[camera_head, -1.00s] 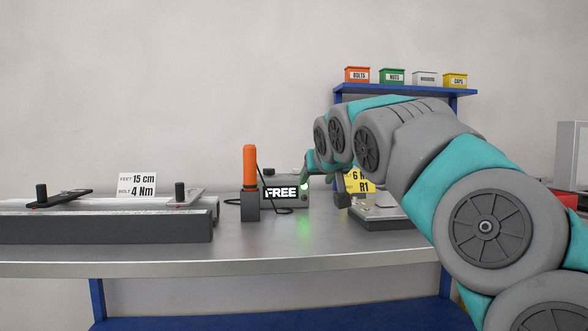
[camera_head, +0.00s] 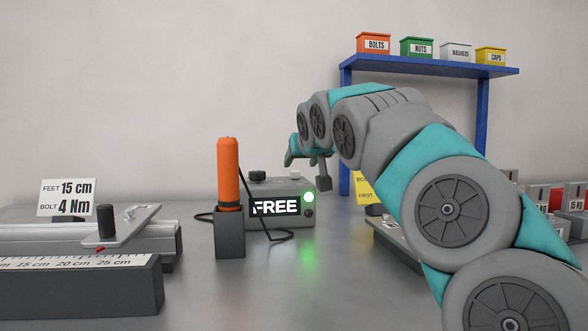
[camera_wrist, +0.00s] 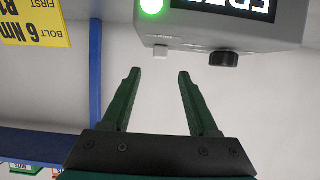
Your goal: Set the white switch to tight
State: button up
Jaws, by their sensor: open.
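The grey control box (camera_head: 285,222) stands on the bench with a display reading FREE and a lit green lamp (camera_head: 308,197) on its front. On its top are a small white switch (camera_head: 295,174) and a black knob (camera_head: 257,176). The wrist view shows the box upside down, with the white switch (camera_wrist: 161,52) just beyond and between my fingertips, and the black knob (camera_wrist: 224,59) to its right. The small lettering by the switch is unreadable. My gripper (camera_wrist: 157,73) is open and empty, apart from the switch. In the head view my gripper (camera_head: 290,158) is above the box.
An orange-handled tool (camera_head: 228,172) stands in a dark holder (camera_head: 230,238) left of the box, with a black cable looping by the box. A ruled rail fixture (camera_head: 90,285) lies at left. A blue shelf (camera_head: 430,66) with several small bins is above right. Weights stand at right.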

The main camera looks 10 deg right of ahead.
aim_at(296, 180)
jog(key=x, duration=0.7)
jog(key=shift+f+p, duration=0.15)
jog(key=shift+p, duration=0.15)
grip_shut()
dwell(1.1)
